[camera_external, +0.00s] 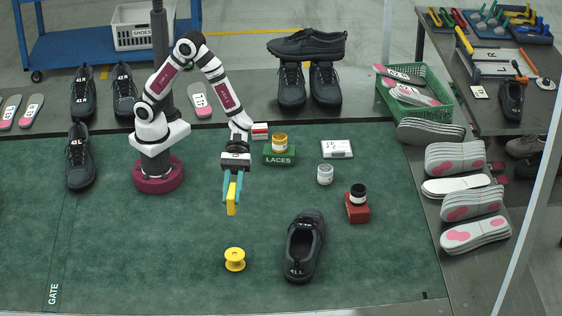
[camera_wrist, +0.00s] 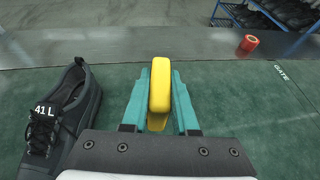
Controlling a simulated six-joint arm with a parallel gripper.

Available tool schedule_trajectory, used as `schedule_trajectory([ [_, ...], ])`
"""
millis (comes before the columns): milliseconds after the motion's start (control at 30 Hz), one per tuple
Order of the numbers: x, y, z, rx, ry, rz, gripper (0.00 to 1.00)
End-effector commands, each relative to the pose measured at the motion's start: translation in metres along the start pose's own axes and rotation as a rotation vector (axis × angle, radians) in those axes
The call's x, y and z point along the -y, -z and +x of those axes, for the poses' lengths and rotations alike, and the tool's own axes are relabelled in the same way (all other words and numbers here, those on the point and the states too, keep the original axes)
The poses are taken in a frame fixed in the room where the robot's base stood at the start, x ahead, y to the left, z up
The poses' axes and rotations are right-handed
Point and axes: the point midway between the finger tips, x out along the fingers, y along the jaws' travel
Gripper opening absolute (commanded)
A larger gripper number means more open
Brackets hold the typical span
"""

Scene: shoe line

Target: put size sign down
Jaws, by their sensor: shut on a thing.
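My gripper (camera_external: 232,197) has teal fingers pointing down over the green mat, left of the middle. It is shut on a yellow sign (camera_external: 232,202), which shows as a narrow upright slab in the external view. In the wrist view the sign (camera_wrist: 160,88) stands between the two fingers, seen edge-on, so any size marking is hidden. I cannot tell the exact gap between its lower end and the mat. A black shoe (camera_external: 316,231) marked 41 L lies to the right and nearer the camera. The same shoe appears in the wrist view (camera_wrist: 88,103) at left.
A yellow spool (camera_external: 235,259) sits on the mat below the sign in the picture. A green LACES box (camera_external: 279,157), a grey-white jar (camera_external: 325,174) and a red box with a dark jar (camera_external: 357,207) stand to the right.

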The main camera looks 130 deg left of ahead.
Motion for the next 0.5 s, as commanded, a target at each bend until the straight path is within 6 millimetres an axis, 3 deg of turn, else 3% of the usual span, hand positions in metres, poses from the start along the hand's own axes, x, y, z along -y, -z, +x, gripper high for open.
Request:
schedule_trajectory([
  [33, 0.030, -0.009, 0.019, 0.001, 0.084, 0.036, 0.00],
  [100, 0.070, -0.018, 0.040, 0.004, 0.191, 0.080, 0.00],
  [200, 0.119, -0.026, 0.057, 0.005, 0.316, 0.131, 0.00],
  [333, 0.165, -0.032, 0.068, 0.009, 0.433, 0.181, 0.00],
  [500, 0.203, -0.035, 0.073, 0.011, 0.528, 0.220, 0.00],
])
